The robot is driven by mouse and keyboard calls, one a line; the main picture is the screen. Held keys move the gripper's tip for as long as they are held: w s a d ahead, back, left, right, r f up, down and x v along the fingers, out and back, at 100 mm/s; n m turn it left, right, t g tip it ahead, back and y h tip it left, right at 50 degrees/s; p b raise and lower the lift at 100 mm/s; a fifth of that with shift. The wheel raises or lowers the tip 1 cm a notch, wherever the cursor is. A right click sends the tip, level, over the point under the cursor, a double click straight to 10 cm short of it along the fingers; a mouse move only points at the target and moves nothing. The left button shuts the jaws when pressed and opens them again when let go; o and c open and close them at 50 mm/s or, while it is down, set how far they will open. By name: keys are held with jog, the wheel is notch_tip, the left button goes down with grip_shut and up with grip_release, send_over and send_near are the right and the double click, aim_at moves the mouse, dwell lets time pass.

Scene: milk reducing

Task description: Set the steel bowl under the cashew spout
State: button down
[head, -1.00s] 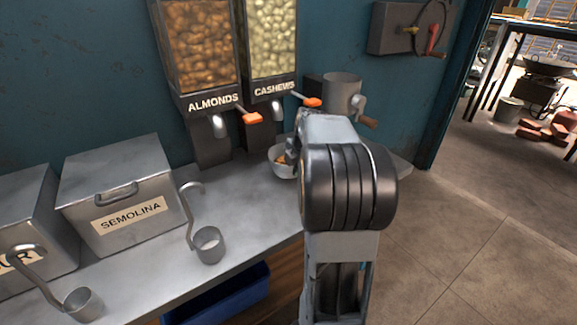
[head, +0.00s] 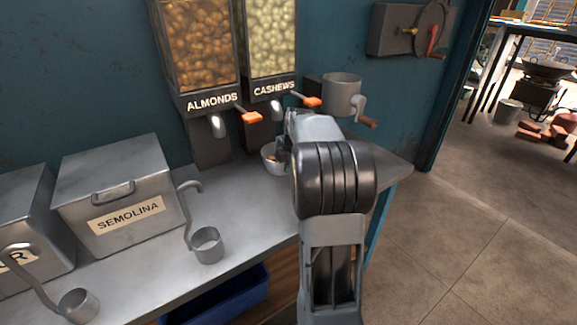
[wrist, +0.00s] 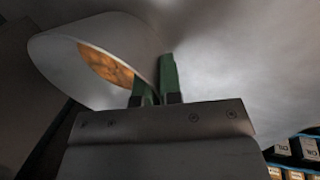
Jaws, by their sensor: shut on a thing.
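The steel bowl (head: 267,158) is small and holds some orange-brown pieces. In the head view it is partly hidden by my arm. My gripper (head: 286,150) is at its right side. In the wrist view my gripper (wrist: 157,88) has its green fingers shut on the rim of the bowl (wrist: 125,32), which looks tilted there. The cashew spout (head: 276,108) is on the front of the cashew dispenser (head: 272,45), with an orange-tipped lever (head: 312,102). The bowl is below and in front of this spout; I cannot tell whether it touches the counter.
The almond dispenser (head: 197,50) with its spout (head: 217,125) stands left of the cashews. A hand-cranked metal mill (head: 341,96) is to the right. A semolina bin (head: 122,200) and a scoop (head: 207,244) are on the left. The metal counter (head: 245,205) is clear in front.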

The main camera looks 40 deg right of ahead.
jog(key=c, duration=1.3)
grip_release()
jog(key=shift+f, duration=0.1)
jog(key=p+v, duration=0.3)
jog(key=v, duration=0.9)
jog(key=shift+s+p, duration=0.1)
jog(key=shift+p, duration=0.3)
